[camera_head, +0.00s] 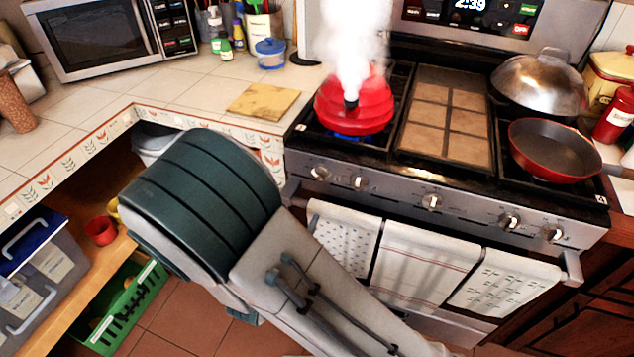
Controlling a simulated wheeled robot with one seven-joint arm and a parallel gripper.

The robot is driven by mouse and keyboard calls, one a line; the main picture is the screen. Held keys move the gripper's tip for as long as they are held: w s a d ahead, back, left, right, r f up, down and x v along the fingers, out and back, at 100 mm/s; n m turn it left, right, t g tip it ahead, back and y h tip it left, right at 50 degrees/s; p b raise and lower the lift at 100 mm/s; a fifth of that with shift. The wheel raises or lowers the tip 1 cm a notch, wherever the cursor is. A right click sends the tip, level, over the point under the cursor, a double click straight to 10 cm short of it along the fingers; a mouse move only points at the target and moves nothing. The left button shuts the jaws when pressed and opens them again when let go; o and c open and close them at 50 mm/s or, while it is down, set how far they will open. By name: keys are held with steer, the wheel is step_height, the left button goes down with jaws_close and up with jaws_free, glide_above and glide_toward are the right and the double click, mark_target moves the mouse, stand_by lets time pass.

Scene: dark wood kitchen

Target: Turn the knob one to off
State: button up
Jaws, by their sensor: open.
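The stove front (465,212) carries a row of several knobs. The leftmost knob (320,172) and the second knob (360,183) sit at the left end, below a red kettle (352,108). A middle knob (431,202) and two right-hand knobs (510,222) follow along the panel. No label shows which is knob one. A blue flame (343,136) burns under the kettle, and steam rises from it. My arm crosses the lower middle, left of and in front of the stove. My gripper does not show.
Towels (425,262) hang on the oven handle below the knobs. A red pan (556,150) and a lidded wok (540,84) stand at the stove's right. A cutting board (262,102) lies on the left counter. A green crate (125,305) is at the lower left.

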mark_target(319, 177)
steer(key=shift+t+h, duration=0.3)
steer(key=shift+t, duration=0.2)
steer(key=x, duration=1.3)
steer(key=shift+s+d+r+p, duration=0.1)
steer(key=shift+r+p, duration=0.05)
steer(key=shift+p, duration=0.2)
steer(key=c, duration=1)
